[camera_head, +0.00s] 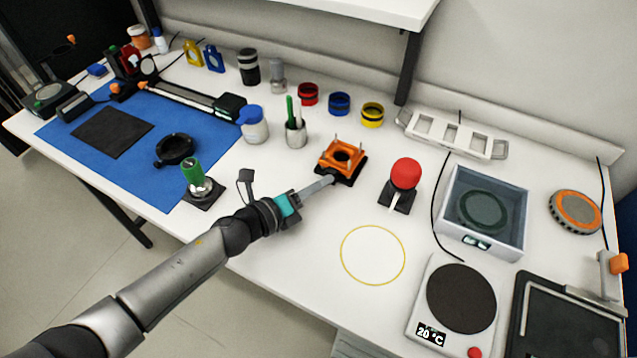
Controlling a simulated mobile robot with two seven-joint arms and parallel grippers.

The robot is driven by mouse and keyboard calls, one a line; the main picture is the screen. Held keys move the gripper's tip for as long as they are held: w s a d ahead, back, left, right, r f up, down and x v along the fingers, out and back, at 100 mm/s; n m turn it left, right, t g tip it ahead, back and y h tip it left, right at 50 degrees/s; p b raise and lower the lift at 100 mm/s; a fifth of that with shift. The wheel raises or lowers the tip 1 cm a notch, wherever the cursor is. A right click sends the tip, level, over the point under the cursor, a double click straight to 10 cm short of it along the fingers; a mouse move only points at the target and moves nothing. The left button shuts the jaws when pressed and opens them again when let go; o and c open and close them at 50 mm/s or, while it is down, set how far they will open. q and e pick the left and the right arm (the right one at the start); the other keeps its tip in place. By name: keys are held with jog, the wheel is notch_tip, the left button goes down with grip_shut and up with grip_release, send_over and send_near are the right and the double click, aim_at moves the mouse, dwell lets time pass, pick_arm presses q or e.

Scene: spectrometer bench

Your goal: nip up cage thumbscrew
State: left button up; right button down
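The orange cage (342,151) sits on a dark base on the white bench, near the middle of the view. Thin posts stand up at its corners, and its middle is open and dark. I cannot make out the thumbscrew; it is too small or hidden behind my fingers. My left gripper (328,181) reaches in from the lower left. Its grey fingertips are at the cage's near left lower corner. They overlap in this view, so I cannot tell whether they touch it or how far apart they are. My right gripper is not in view.
A red knob on a dark base (405,174) stands just right of the cage. A cup with green sticks (296,134) is behind left, and a green-topped post (194,175) is left. A grey open box (520,200) is right. The yellow ring's area (373,283) is clear.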

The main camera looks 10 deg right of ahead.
pick_arm(q)
grip_shut()
jog(key=m+p, duration=0.1)
jog(key=p, duration=0.1)
jog(key=m+y+p, duration=0.1)
jog(key=shift+s+d+r+p, duration=0.1)
jog(key=shift+r+p, duration=0.2)
jog(key=shift+p, duration=0.05)
jog(key=shift+d+f+m+t+y+p, duration=0.1)
jog(key=shift+m+t+y+p, duration=0.4)
jog(key=shift+m+y+p, duration=0.8)
jog(key=shift+h+p, duration=0.3)
jog(key=shift+p, duration=0.05)
jog(key=shift+o, duration=2.4)
grip_release()
jog(key=shift+s, duration=0.1)
